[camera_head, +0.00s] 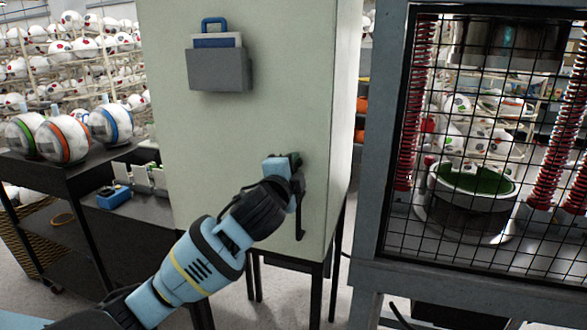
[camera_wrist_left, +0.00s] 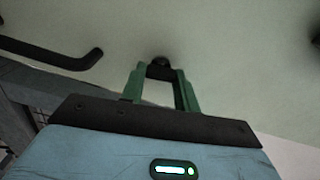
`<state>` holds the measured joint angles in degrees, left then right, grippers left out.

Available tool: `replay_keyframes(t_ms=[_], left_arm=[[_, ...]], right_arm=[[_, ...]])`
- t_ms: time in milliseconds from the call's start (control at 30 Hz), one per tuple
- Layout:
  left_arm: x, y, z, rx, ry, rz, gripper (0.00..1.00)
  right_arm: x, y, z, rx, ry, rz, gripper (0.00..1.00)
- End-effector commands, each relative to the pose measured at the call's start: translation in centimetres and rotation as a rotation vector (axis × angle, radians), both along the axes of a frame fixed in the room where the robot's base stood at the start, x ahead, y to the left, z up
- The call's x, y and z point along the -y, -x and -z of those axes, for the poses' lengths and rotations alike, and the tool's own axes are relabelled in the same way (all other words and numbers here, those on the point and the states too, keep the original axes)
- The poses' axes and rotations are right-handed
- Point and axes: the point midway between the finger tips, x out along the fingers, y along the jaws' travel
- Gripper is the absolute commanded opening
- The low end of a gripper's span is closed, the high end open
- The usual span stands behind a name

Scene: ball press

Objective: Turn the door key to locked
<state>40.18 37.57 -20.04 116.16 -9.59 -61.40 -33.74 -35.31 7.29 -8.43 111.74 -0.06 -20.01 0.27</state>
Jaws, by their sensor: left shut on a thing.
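The pale green-grey cabinet door (camera_head: 235,140) fills the middle of the head view. My left gripper (camera_head: 294,160) is at the door's right side, near its edge. In the left wrist view, the green fingers of my left gripper (camera_wrist_left: 160,76) are shut on a small dark key (camera_wrist_left: 159,66) at the door face. The gripper hides most of the key, so I cannot tell its angle. A black door handle (camera_head: 301,212) hangs just below the gripper; it also shows in the left wrist view (camera_wrist_left: 60,57). My right gripper is not in view.
A grey holder (camera_head: 218,70) with a blue-handled item is on the upper door. A dark rack with balls (camera_head: 64,139) stands at left. A press behind a black wire mesh (camera_head: 470,150) stands close at right.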

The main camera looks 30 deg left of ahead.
Motion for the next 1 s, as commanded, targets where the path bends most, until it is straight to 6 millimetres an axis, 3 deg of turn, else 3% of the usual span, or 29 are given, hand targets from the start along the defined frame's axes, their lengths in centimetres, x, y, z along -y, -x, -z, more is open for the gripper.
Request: replay_keyframes(t_ms=[333, 900, 933, 1000], left_arm=[[-0.01, 0.00, 0.07, -0.035, -0.146, 0.000, 0.08], [0.01, 0.00, 0.07, -0.042, -0.174, 0.000, 0.08], [0.01, 0.00, 0.07, -0.042, -0.174, 0.000, 0.33], [0.01, 0.00, 0.07, -0.042, -0.173, 0.000, 0.43]], right_arm=[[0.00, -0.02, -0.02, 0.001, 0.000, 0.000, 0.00], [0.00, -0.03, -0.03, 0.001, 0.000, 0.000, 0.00], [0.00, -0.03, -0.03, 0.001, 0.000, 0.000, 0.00], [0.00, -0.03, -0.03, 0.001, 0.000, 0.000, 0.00]])
